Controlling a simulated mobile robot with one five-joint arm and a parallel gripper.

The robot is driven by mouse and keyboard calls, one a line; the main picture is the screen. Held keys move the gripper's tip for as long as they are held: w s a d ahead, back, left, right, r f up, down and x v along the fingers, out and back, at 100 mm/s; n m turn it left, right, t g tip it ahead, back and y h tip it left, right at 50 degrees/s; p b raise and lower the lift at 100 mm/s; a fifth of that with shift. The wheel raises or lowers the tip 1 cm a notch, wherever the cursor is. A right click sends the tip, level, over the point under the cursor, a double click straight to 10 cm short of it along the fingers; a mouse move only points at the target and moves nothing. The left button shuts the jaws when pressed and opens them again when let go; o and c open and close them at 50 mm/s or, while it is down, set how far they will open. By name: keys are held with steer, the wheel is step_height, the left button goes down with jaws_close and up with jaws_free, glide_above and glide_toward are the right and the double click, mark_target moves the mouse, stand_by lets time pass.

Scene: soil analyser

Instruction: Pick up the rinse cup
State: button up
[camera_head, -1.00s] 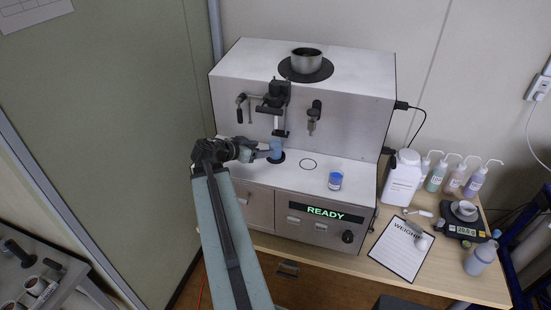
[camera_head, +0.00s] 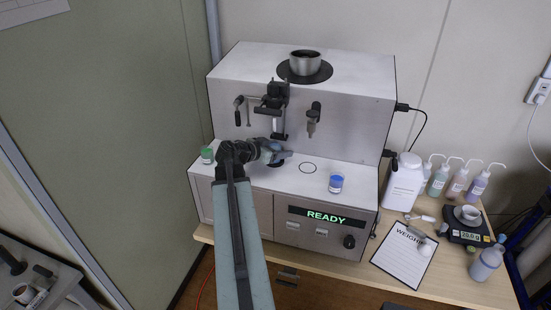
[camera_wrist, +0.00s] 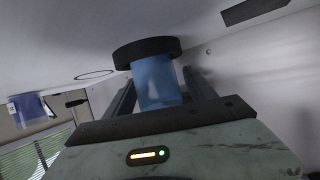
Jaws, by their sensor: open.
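A translucent blue cup (camera_head: 268,154) stands on a black round pad under the analyser's probe, partly hidden by my gripper in the head view. In the wrist view the blue cup (camera_wrist: 157,82) appears upside down between my two fingers, with the black pad (camera_wrist: 147,48) at its base. My gripper (camera_head: 278,157) is open, with a finger on either side of this cup; I cannot tell whether they touch it. A second blue cup (camera_head: 336,183), with a white label, stands on the ledge to the right. No label readable here shows which is the rinse cup.
The analyser (camera_head: 330,112) rises behind, with a probe (camera_head: 275,127) above the pad and a nozzle (camera_head: 313,117) to its right. A green-topped cup (camera_head: 207,155) stands at the ledge's left end. An empty ring (camera_head: 308,168) marks clear ledge between the cups.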

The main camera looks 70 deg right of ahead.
jaws_close()
steer(key=shift+a+r, duration=0.15)
